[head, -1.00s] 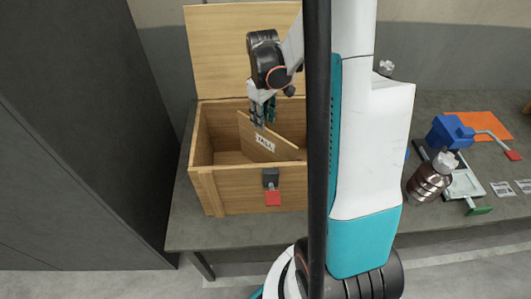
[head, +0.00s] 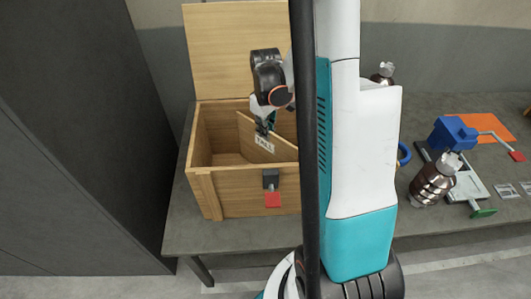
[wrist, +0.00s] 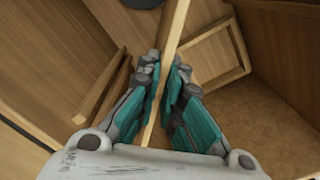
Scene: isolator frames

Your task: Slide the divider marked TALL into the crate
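The wooden divider (head: 268,137) with a white label reading TALL stands tilted inside the open wooden crate (head: 238,205). Its right end is hidden behind my arm. My gripper (head: 264,127) is at the divider's top edge, inside the crate opening. In the wrist view the divider (wrist: 176,32) runs edge-on between the teal finger pads of my gripper (wrist: 167,90), which close on it from both sides. The divider's lower edge and any contact with the crate floor are hidden.
The crate's lid (head: 240,50) stands open at the back. A latch with a red tab (head: 272,199) is on its front. To the right are a dark bottle (head: 433,182), a blue clamp-like device (head: 452,134) and an orange sheet (head: 482,126). A dark cabinet stands left.

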